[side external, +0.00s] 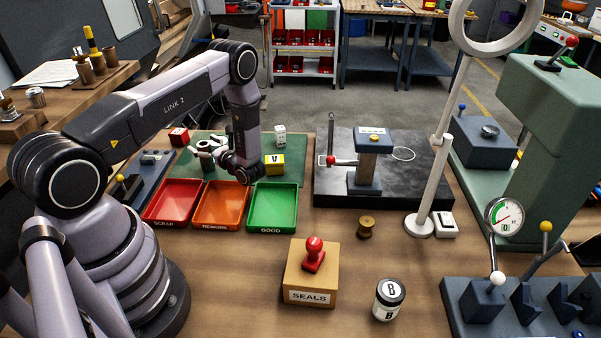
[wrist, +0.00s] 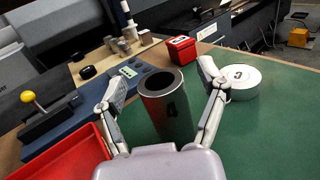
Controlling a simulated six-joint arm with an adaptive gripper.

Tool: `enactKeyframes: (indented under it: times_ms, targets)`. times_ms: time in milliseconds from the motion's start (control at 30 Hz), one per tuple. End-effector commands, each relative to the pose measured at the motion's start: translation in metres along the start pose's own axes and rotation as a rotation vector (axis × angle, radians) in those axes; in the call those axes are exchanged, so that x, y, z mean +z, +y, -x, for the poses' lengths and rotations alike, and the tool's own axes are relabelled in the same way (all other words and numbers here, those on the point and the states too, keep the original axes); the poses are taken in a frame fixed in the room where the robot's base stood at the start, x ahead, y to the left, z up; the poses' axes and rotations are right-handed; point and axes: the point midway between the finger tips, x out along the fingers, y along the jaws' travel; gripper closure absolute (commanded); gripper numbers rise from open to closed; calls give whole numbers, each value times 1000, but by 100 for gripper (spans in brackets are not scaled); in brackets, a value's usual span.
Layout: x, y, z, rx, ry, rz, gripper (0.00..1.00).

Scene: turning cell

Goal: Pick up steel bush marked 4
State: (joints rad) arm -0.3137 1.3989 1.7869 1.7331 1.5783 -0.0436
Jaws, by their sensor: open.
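The steel bush marked 4 (wrist: 168,108) is a dark grey hollow cylinder standing upright on the green mat (wrist: 262,130) in the wrist view. My gripper (wrist: 164,80) is open, with one finger on each side of the bush. A gap shows between the bush and each finger, so it does not look gripped. In the side external view my gripper (side external: 208,146) is low over the green mat behind the trays.
A white round piece marked C (wrist: 240,80) stands close beside the right finger. A red box (wrist: 181,50) is behind the bush. The red tray (side external: 175,203), orange tray (side external: 220,205) and green tray (side external: 273,207) lie in front. A yellow block (side external: 274,165) is right of my wrist.

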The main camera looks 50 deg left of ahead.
Motion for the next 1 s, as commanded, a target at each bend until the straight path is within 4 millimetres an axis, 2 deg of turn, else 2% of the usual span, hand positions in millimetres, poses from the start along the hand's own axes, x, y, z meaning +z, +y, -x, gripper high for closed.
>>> enactKeyframes:
  times_ms: [133,667,1000]
  targets:
    - [0,0,0,0,0,0,30]
    - [0,0,1,0,0,0,99]
    - [5,-1,0,0,-2,2,100]
